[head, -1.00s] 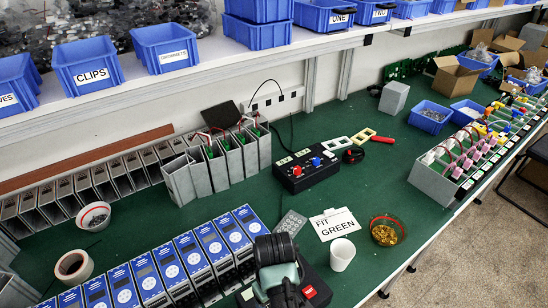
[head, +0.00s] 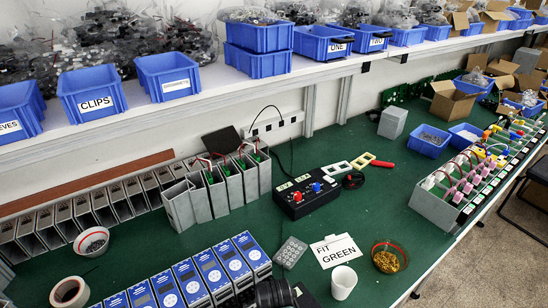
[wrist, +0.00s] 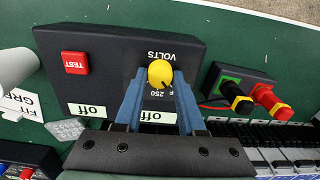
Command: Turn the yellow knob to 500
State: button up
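The yellow knob (wrist: 160,74) sits on a black box (wrist: 112,45) in the wrist view, marked VOLTS. The number 250 shows beside the knob, near a small dark mark on its edge; no 500 is readable. My gripper (wrist: 160,76) has its two blue fingers on opposite sides of the knob. Whether the fingertips press on it or stand slightly apart is unclear. The fingers partly cover the box face. In the head view the yellow knob is not visible; a dark part of my arm shows at the bottom edge.
The black box also has a red TEST button (wrist: 75,63) and two "off" labels. A smaller black box (wrist: 240,92) with green and red sockets and plugs stands to its right. A white cup (head: 343,282) and blue-faced units (head: 215,268) are on the green table.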

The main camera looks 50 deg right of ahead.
grip_shut()
jog(key=shift+m, duration=0.4)
jog(key=m+p, duration=0.2)
jog(key=m, duration=0.3)
jog(key=shift+r+m, duration=0.1)
jog(key=shift+m, duration=0.2)
jog(key=m+p, duration=0.1)
jog(key=m, duration=0.4)
jog(key=shift+d+m, duration=0.1)
jog(key=shift+m, duration=2.1)
jog(key=o, duration=0.8)
grip_release()
jog(key=shift+s, duration=0.1)
